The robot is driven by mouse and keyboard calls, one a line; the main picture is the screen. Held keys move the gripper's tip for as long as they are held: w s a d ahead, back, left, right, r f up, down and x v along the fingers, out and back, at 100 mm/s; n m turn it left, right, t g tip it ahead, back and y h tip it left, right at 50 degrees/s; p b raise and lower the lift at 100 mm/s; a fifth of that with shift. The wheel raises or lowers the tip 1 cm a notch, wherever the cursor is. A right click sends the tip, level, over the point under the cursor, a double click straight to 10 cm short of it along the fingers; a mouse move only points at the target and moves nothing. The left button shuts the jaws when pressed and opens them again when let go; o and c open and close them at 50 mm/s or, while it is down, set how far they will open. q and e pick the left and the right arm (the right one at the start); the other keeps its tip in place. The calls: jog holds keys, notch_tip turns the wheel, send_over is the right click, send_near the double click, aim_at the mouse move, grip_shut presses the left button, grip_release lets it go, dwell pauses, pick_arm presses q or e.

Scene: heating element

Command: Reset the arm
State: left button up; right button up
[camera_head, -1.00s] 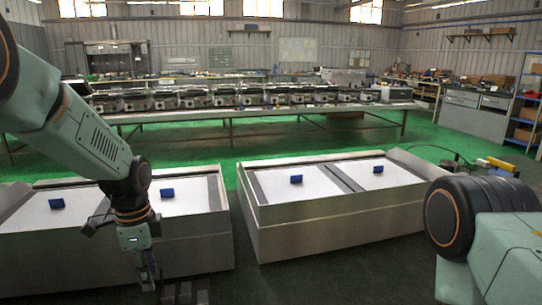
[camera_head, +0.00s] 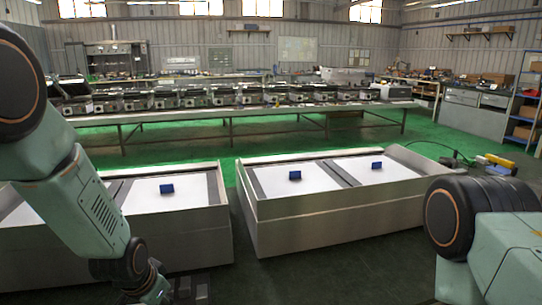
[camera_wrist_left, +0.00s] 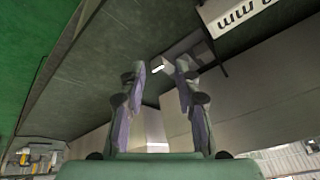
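My left arm comes in from the left in the head view and hangs down in front of the left low metal box (camera_head: 180,235). Its wrist is at the bottom edge, and the fingers are out of that picture. In the left wrist view my left gripper (camera_wrist_left: 159,85) has its two fingers apart with nothing between them. Only the rounded dark joint and green link of my right arm show at the lower right of the head view; the right gripper is out of view.
A blue block (camera_head: 166,188) stands on the left box's white panel. The right metal box (camera_head: 340,218) holds two more, a blue block (camera_head: 295,175) and another blue block (camera_head: 376,165). A long bench (camera_head: 240,113) with appliances stands behind. Dark floor lies between the boxes.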

pick_arm(q)
jog(key=s+f+n+g+b, duration=0.1)
jog(key=s+f+b, duration=0.1)
jog(key=s+f, duration=0.5)
jog(key=s+f+n+g+b, duration=0.2)
jog(key=s+f, duration=0.5)
jog(key=s, duration=0.8)
jog(key=s+d+f+n+g+b, duration=0.1)
jog(key=s+f+n+b, duration=0.1)
jog(key=s+f, duration=0.5)
jog(key=s, duration=0.5)
jog(key=shift+f+g, duration=0.3)
jog(key=shift+s, duration=0.1)
jog(key=shift+n, duration=0.3)
